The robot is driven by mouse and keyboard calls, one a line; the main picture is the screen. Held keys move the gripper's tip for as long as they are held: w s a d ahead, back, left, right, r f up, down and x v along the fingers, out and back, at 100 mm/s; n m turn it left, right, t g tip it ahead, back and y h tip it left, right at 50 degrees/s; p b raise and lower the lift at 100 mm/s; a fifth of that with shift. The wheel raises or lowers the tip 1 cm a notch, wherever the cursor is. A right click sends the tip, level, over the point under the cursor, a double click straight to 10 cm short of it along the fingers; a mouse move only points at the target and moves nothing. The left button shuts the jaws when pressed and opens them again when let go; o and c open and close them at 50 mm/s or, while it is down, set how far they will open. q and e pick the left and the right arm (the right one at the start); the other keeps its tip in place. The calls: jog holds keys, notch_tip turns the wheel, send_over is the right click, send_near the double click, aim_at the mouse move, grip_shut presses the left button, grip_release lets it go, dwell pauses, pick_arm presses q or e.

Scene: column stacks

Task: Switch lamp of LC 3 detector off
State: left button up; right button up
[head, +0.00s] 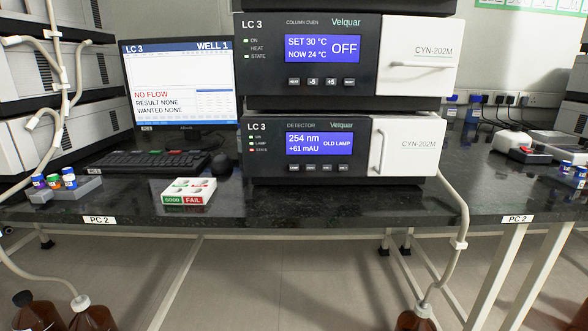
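The LC 3 detector (312,148) stands on the dark bench, below the LC 3 column oven. Its blue display (319,143) reads 254 nm, +61 mAU and OLD LAMP. Left of the display, the ON and LAMP lights (251,143) look green and the STATE light (251,150) looks red. A row of small buttons sits under the display; the leftmost button (294,168) seems to be labelled LAMP. The detector's white door (404,146) is on its right side and looks shut. Neither of my grippers shows in the head view.
The column oven (312,55) reads OFF. A monitor (180,85) shows NO FLOW, with a keyboard (150,162) and mouse (221,162) before it. A GOOD/FAIL box (188,191) and a vial rack (65,188) stand near the front edge. A tube runs down right of the detector.

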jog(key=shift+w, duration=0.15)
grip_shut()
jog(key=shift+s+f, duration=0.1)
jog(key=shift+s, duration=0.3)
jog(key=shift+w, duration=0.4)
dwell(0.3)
